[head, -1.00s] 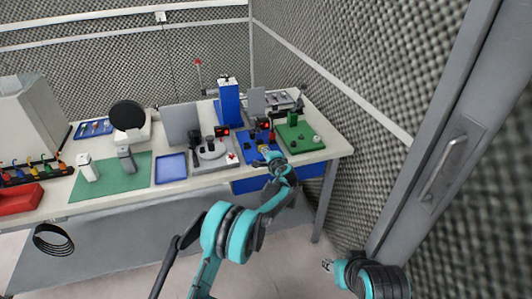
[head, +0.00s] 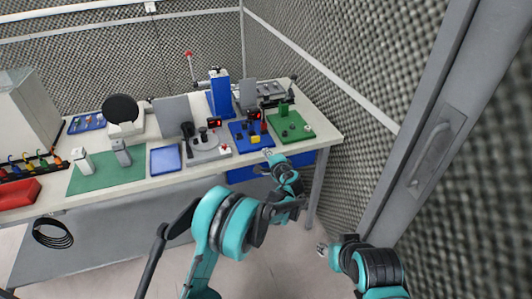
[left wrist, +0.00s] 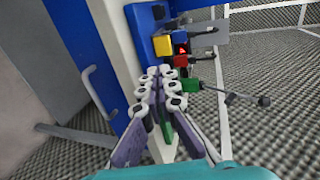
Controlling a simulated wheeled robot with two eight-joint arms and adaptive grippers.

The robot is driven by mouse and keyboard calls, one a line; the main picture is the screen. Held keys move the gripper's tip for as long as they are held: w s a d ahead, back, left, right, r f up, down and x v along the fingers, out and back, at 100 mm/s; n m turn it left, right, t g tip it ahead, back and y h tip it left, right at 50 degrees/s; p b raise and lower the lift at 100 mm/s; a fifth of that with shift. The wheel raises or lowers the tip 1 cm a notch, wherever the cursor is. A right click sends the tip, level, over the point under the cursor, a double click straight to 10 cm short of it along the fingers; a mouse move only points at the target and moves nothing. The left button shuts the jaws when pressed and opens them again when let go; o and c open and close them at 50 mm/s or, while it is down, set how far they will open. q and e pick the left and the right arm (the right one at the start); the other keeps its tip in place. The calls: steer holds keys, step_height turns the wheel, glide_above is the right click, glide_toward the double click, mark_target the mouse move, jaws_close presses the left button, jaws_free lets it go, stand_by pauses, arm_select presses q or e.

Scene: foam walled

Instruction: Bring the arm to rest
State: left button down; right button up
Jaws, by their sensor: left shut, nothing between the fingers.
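My left gripper (head: 268,154) is at the bench's front edge, in front of the blue mat, at the end of my bent teal arm. Its fingers are together and empty, as the left wrist view also shows (left wrist: 165,82). A yellow block (head: 255,139) sits on the blue mat (head: 239,137), apart from the fingers. The yellow block also shows beyond the fingertips in the left wrist view (left wrist: 163,46). My right gripper (head: 322,249) is low at the right, off the bench, too small to tell its opening.
The bench (head: 328,143) carries a green mat (head: 296,132), a blue tray (head: 165,159) and several devices. Blue drawers (head: 241,174) sit under its front edge. A foam wall and a door with a handle (head: 430,158) stand at the right. The floor in front is open.

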stand_by(0.7)
arm_select(q)
steer(key=s+a+r+n+g+h, duration=0.1)
steer(key=s+a+r+n+g, duration=0.1)
steer(key=s+a+r+n, duration=0.4)
steer(key=s+a+r+n+g, duration=0.1)
steer(key=s+a+r+g, duration=0.1)
steer(key=s+a+r, duration=0.7)
steer(key=s+a+f+n+g+h, duration=0.1)
steer(key=s+a+f+n, duration=0.1)
steer(key=s, duration=1.2)
steer(key=s+a+f+n+g+h, duration=0.1)
steer(key=s+f+n, duration=0.4)
steer(key=s, duration=0.9)
steer(key=shift+s+a+f+g+h, duration=0.2)
steer(key=shift+s+a+g+h, duration=0.15)
steer(key=shift+a+h, duration=0.5)
